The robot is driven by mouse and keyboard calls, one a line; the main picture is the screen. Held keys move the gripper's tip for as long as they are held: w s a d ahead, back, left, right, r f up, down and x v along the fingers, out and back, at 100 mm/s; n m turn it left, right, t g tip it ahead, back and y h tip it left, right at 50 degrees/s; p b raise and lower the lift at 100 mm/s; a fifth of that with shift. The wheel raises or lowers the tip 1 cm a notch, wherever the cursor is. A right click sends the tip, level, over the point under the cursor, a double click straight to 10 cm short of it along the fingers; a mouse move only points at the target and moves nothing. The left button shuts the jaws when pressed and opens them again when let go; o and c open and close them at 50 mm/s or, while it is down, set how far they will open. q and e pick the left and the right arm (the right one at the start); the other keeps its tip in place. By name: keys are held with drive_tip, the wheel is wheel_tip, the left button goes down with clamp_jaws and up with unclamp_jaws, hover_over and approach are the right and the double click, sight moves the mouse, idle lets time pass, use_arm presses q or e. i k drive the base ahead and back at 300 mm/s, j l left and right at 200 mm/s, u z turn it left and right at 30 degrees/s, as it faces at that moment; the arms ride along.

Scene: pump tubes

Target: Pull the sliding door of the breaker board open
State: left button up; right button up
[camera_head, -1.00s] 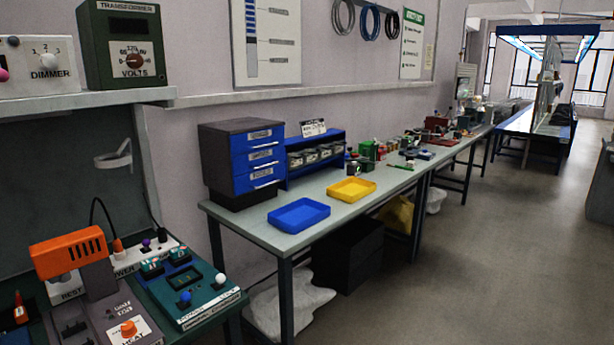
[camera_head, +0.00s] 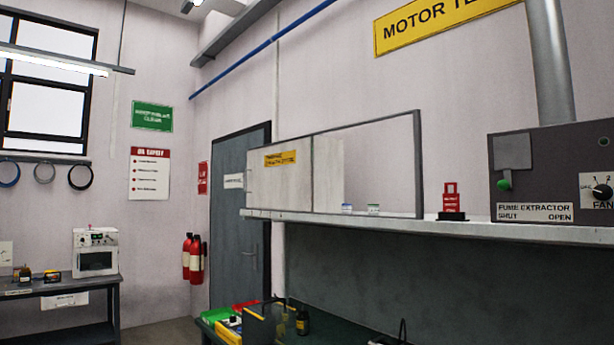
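A wide, shallow case with a dark frame stands on the wall shelf, in the middle of the head view. It looks like a sliding-door case, but its yellow label (camera_head: 280,158) is too blurred to read, so I cannot tell if it is the breaker board. A pale panel (camera_head: 280,188) with that label covers its left part. A vertical dark edge stands near its middle. The right part (camera_head: 385,165) looks pale and open or glazed; I cannot tell which. Neither of my grippers is in view.
The shelf (camera_head: 400,224) also carries a small red stand (camera_head: 451,200) and a grey fume extractor box (camera_head: 550,175).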

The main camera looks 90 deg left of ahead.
sight(279, 175)
drive_tip(key=u, duration=3)
drive_tip(key=i+j+u, duration=0.2)
drive_tip(key=i, duration=0.15)
drive_tip(key=i+u, duration=0.15)
drive_tip(key=i, duration=0.15)
drive_tip(key=i+j+u, duration=0.1)
drive_tip(key=i, duration=0.75)
drive_tip(key=i+j, duration=0.15)
drive_tip(key=i, duration=0.75)
drive_tip(key=j+u, duration=0.05)
